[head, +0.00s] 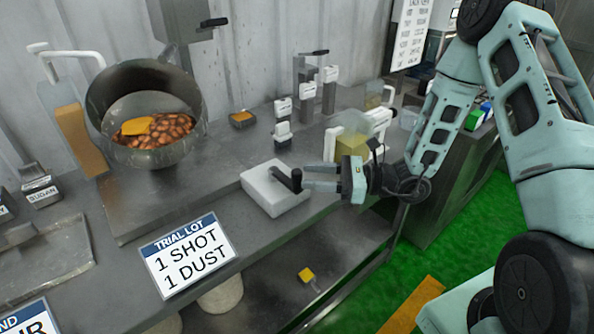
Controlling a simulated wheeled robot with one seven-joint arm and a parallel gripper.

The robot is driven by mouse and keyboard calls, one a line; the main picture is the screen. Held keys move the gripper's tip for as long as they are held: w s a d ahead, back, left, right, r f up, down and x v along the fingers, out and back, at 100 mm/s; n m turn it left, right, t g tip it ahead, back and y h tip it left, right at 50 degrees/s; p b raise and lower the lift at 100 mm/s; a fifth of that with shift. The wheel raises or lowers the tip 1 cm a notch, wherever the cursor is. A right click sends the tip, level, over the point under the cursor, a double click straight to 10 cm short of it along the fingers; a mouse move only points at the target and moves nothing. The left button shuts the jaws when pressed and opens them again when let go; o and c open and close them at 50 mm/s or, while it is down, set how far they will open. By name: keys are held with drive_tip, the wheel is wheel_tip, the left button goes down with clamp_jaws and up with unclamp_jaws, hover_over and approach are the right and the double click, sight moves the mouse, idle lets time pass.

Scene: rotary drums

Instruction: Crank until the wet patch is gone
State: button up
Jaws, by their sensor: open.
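A tilted metal drum (190,95) stands at the left of the bench, its mouth facing me. It holds glossy brown nut-like pieces (172,133) with an orange powdery patch (138,127) on top. I cannot tell which part is wet. A white box (262,196) on the lower front ledge carries a black crank handle (288,180). My gripper (306,179) is open, reaching from the right with its fingertips at the handle. I cannot tell whether the handle is between the fingers.
A sign (187,256) reading "TRIAL LOT, 1 SHOT 1 DUST" stands at the front. A jug of amber liquid (80,140) is left of the drum. White-handled dispensers (283,109) and a yellow-filled container (352,143) stand behind my gripper.

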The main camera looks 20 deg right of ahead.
sight(297, 175)
drive_tip(key=shift+p+x, duration=0.3)
drive_tip(key=shift+x, duration=1.8)
drive_tip(key=shift+c, duration=0.3)
clamp_jaws()
drive_tip(key=shift+w+d+n+g+y, duration=0.35)
drive_tip(key=shift+w+d+n+g, duration=0.35)
drive_tip(key=shift+g, duration=0.5)
drive_tip(key=shift+w+d+n+g+y, duration=0.3)
drive_tip(key=shift+w+d+n+g, duration=0.25)
drive_tip(key=shift+d+n+g, duration=0.5)
drive_tip(key=shift+w+d+n+g+y, duration=0.35)
drive_tip(key=shift+w+d+n+g, duration=0.3)
drive_tip(key=shift+g, duration=0.7)
